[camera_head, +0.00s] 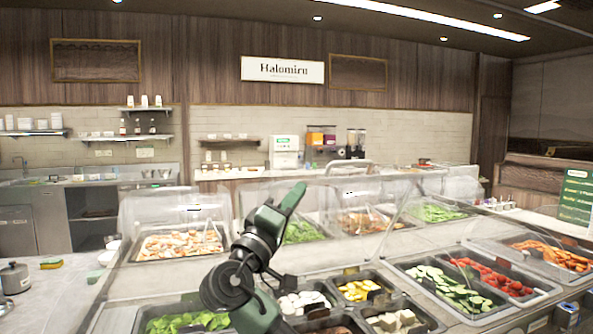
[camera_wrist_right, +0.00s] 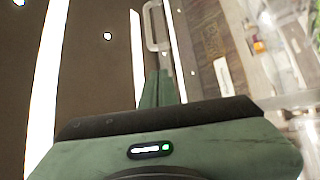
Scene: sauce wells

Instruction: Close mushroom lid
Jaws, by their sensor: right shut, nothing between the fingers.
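My right gripper (camera_head: 297,190) is raised above the food counter, its green fingers together and pointing up and to the right. It also shows in the right wrist view (camera_wrist_right: 160,80), shut and empty. A grey bar handle (camera_wrist_right: 153,45) shows just beyond the fingertips there; I cannot tell whether they touch. In the head view, a clear raised lid (camera_head: 345,192) with a grey handle (camera_head: 350,167) stands behind and right of the fingers. White rounded pieces (camera_head: 303,303), perhaps mushrooms, lie in a front well, partly hidden by my arm. I cannot tell which lid is the mushroom one. My left gripper is out of view.
Another clear cover (camera_head: 165,204) stands over the shrimp-like food (camera_head: 180,244) at the left. Wells of cucumber (camera_head: 450,289), red pieces (camera_head: 493,278) and carrot-like food (camera_head: 553,254) lie at the right. A pot (camera_head: 15,278) stands at the far left.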

